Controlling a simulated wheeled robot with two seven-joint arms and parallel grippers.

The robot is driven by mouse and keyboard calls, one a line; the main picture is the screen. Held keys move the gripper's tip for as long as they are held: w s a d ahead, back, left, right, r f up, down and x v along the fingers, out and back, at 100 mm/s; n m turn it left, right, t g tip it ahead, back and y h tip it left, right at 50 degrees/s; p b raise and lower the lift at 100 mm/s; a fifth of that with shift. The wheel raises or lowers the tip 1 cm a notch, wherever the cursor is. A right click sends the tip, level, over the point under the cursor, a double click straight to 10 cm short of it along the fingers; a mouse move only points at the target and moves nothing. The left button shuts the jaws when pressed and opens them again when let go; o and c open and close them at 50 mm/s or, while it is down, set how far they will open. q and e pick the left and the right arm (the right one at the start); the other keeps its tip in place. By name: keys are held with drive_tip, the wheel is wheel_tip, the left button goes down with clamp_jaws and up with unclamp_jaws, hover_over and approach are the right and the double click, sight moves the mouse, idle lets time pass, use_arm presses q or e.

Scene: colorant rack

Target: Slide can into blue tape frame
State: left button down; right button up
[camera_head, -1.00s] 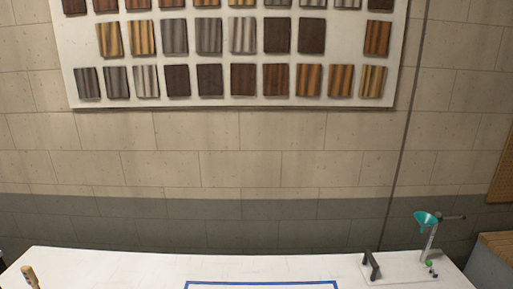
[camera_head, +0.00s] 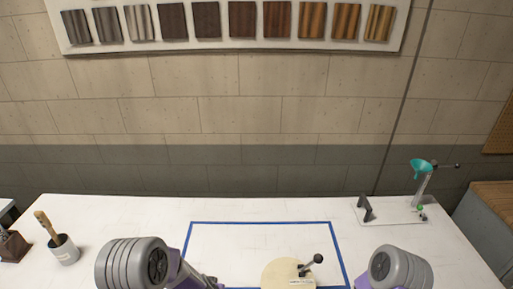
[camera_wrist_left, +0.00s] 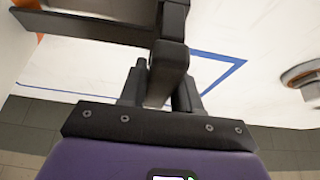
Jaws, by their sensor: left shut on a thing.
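The can (camera_head: 287,273) shows in the head view at the bottom edge as a round pale top with a small label and a black-knobbed lever. The blue tape frame (camera_head: 262,223) is a rectangle on the white table. The can's top overlaps its near part in the picture; its base is cut off, so I cannot tell where it stands. My left gripper (camera_wrist_left: 168,60) fills the wrist view, shut, with a pale surface with an orange patch, apparently the can, at the upper left. The grip itself is hidden. My right forearm shows at the lower right; its gripper is out of view.
A grey pot (camera_head: 65,252) with a wooden-handled brush stands at the left, beside a dark brown box (camera_head: 13,246). A stand with a teal funnel (camera_head: 421,168) and a black bracket (camera_head: 366,209) are at the back right. The table beyond the frame is clear.

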use_arm(q)
drive_tip(key=w+p, duration=0.2)
drive_tip(key=w, duration=0.4)
drive_tip(key=shift+w+p, duration=0.3)
drive_tip(key=shift+p, duration=0.1)
idle(0.3)
drive_tip(key=shift+w, duration=0.1)
drive_tip(key=w+p, duration=0.2)
drive_tip(key=w, duration=0.5)
drive_tip(key=shift+w, duration=0.4)
idle(0.7)
drive_tip(key=shift+w, duration=0.1)
